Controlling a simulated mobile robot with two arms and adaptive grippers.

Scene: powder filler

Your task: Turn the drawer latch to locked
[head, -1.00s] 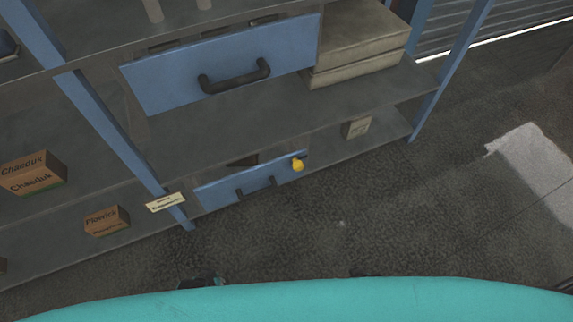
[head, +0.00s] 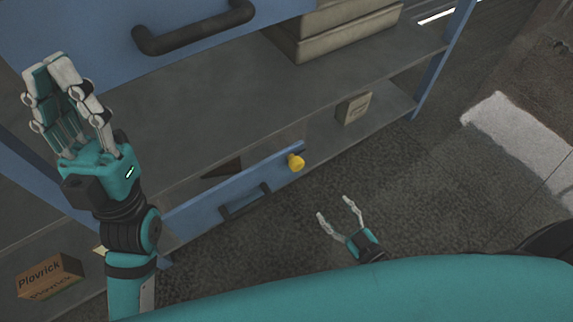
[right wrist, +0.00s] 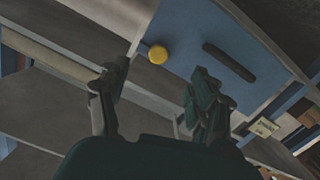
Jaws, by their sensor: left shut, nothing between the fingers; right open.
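The lower blue drawer (head: 215,203) sits in the bottom of the shelf rack, with a dark handle (head: 245,200). The yellow latch knob (head: 296,162) is at the drawer's right end. In the right wrist view the knob (right wrist: 157,54) shows on the drawer front (right wrist: 200,30), beyond the gap between my fingers. My right gripper (head: 335,209) is open and empty, low and right of the knob, apart from it. It also shows in the right wrist view (right wrist: 160,70). My left gripper (head: 50,75) is shut and empty, raised at the left in front of the rack.
An upper blue drawer (head: 90,45) with a large dark handle (head: 195,30) is above. A small box (head: 353,107) stands on the shelf right of the knob. A labelled brown box (head: 48,278) is at lower left.

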